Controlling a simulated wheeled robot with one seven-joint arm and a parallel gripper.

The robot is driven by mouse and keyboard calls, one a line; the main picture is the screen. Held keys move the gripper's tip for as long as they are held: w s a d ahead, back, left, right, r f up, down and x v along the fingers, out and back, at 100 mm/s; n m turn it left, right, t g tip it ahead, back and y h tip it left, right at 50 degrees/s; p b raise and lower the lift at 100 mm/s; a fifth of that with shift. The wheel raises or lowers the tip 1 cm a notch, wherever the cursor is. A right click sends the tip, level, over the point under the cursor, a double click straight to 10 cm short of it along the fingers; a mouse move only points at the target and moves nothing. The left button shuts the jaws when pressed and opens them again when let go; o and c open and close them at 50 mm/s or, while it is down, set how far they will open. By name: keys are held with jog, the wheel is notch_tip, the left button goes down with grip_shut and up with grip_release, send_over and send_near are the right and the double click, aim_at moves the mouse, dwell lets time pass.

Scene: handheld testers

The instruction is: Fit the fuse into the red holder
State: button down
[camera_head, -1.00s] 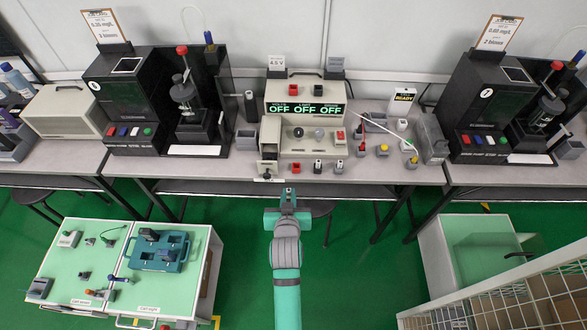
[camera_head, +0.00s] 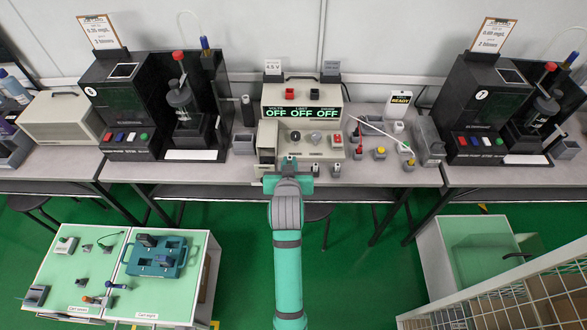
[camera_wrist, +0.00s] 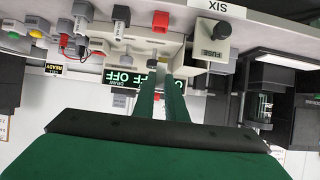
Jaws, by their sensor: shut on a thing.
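My gripper (camera_head: 288,162) is at the front edge of the bench, before the cream power unit. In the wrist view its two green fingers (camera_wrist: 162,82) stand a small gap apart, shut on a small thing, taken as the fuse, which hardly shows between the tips. The red holder (camera_wrist: 160,21) shows in the wrist view beyond the fingertips, apart from them. In the head view my gripper and wrist hide it. A cream box with a black knob (camera_wrist: 221,30), labelled FUSE, stands beside it; its body (camera_head: 266,150) also shows in the head view.
The cream power unit (camera_head: 302,118) reads OFF on its display. Grey holders (camera_head: 336,170) stand right of my gripper, with probes and coloured plugs (camera_head: 380,153) further right. Black testers (camera_head: 150,110) and (camera_head: 490,115) flank it. A cart (camera_head: 95,275) with loose parts stands front left.

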jog(key=w+f, duration=0.2)
jog(key=f, duration=0.1)
jog(key=w+d+f, duration=0.1)
jog(key=f, duration=0.1)
jog(key=shift+w, duration=0.4)
jog(key=shift+f, duration=1.6)
jog(key=shift+f, duration=0.1)
jog(key=c, duration=1.8)
grip_release()
jog(key=shift+f, duration=0.1)
